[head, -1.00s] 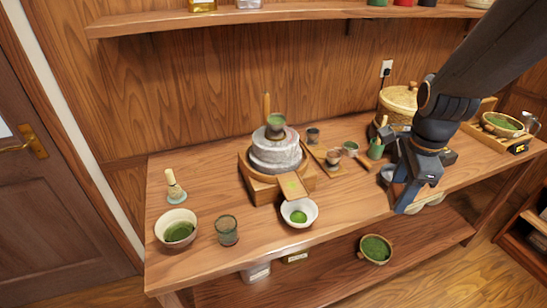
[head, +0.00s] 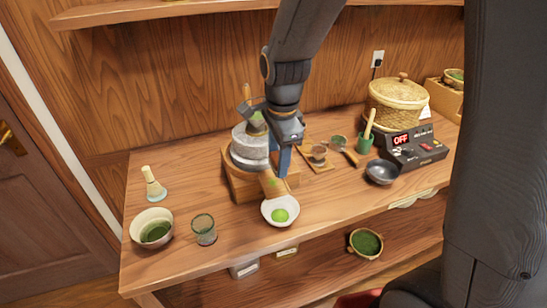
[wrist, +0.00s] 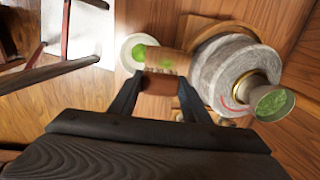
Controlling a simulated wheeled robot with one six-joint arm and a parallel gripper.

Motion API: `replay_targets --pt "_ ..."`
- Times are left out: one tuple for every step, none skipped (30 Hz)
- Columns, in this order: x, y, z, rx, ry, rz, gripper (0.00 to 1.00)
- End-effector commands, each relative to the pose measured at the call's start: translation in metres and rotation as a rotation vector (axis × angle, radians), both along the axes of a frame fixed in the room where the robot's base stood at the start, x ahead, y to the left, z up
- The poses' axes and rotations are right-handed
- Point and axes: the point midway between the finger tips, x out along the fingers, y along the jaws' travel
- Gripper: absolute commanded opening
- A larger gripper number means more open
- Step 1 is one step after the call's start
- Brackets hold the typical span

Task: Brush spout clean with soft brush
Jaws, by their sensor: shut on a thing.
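A grey stone mill (head: 249,148) stands on a wooden base (head: 240,188), with its wooden spout (wrist: 172,60) sloping toward a white bowl (head: 267,216). Green powder shows on the spout and in the bowl. My gripper (wrist: 160,82) is over the spout and shut on a brown thing (wrist: 160,86), which appears to be the soft brush. Its pale lower edge seems to lie at the spout, but I cannot tell whether it touches. In the head view my gripper (head: 278,160) partly hides the mill and the brush.
A whisk on a stand (head: 154,184), a tea bowl (head: 152,228) and a glass cup (head: 204,229) stand to the left. A dark bowl (head: 382,172), a scale reading OFF (head: 405,150) and a lidded basket (head: 396,103) stand to the right. The table's front right is mostly clear.

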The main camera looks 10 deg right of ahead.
Motion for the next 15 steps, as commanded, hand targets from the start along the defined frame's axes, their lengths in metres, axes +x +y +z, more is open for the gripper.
replay_targets --pt "0.002 0.001 -0.003 0.0 0.0 0.003 0.25" --pt "0.003 0.002 -0.005 0.0 0.0 0.004 0.25" --pt "0.004 0.003 -0.007 0.0 0.0 0.005 0.25" --pt "0.006 0.003 -0.009 0.0 0.0 0.005 0.25" --pt "0.007 0.004 -0.011 0.0 0.0 0.006 0.25" --pt "0.009 0.004 -0.013 0.0 0.0 0.006 0.25" --pt "0.011 0.005 -0.015 0.0 -0.001 0.006 0.25" --pt "0.013 0.005 -0.017 0.0 -0.001 0.006 0.25" --pt "0.015 0.005 -0.02 0.001 -0.001 0.005 0.25" --pt "0.017 0.006 -0.022 0.001 -0.001 0.005 0.25" --pt "0.018 0.006 -0.024 0.001 -0.001 0.005 0.25" --pt "0.021 0.006 -0.027 0.0 0.0 0.004 0.25" --pt "0.022 0.006 -0.029 0.0 0.0 0.004 0.25" --pt "0.024 0.006 -0.031 0.0 0.0 0.004 0.25" --pt "0.026 0.007 -0.034 0.0 0.0 0.003 0.25"
